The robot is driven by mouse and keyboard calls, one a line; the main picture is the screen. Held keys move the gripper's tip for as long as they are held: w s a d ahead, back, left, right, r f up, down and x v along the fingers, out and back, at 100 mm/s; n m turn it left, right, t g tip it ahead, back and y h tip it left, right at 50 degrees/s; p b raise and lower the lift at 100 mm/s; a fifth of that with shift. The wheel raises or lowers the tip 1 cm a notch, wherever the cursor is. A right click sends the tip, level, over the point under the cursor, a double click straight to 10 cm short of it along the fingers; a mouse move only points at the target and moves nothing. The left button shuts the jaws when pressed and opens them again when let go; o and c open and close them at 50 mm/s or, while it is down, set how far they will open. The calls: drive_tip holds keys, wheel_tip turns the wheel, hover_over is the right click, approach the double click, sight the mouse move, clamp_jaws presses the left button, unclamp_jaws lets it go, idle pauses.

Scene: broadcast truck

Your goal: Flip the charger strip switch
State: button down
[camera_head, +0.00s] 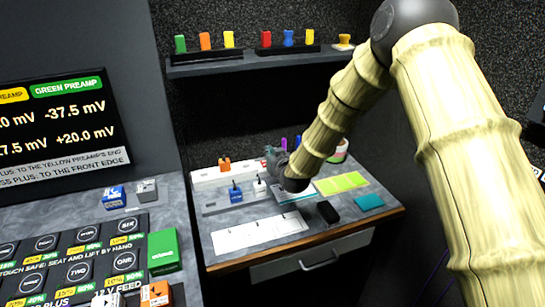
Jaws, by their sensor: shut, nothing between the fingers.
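A long pale strip (206,176) lies along the back of the small desk, and it looks like the charger strip. An orange piece (224,164) sits on it. I cannot make out its switch clearly; my gripper and wrist cover the strip's right end. In front of the strip is a grey holder (214,202) with a blue piece (236,194) and a white piece (260,187).
A white sheet (258,234), black object (328,212), teal pad (369,202) and yellow-green notes (341,183) lie on the desk. A shelf (245,65) with coloured pieces hangs above. A left counter carries a labelled panel (78,250) and green box (163,251).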

hover_over(264, 164)
drive_tip(key=s, duration=0.2)
drive_tip(key=shift+w+d+f+p, duration=0.3)
drive_tip(key=shift+f+p, duration=0.1)
drive_tip(key=shift+f, duration=0.1)
drive_tip(key=shift+s+f, duration=0.2)
drive_tip(key=shift+f, duration=0.9)
drive_tip(key=shift+f+p, duration=0.35)
drive_tip(key=shift+f, duration=0.55)
drive_tip(key=shift+f, duration=0.1)
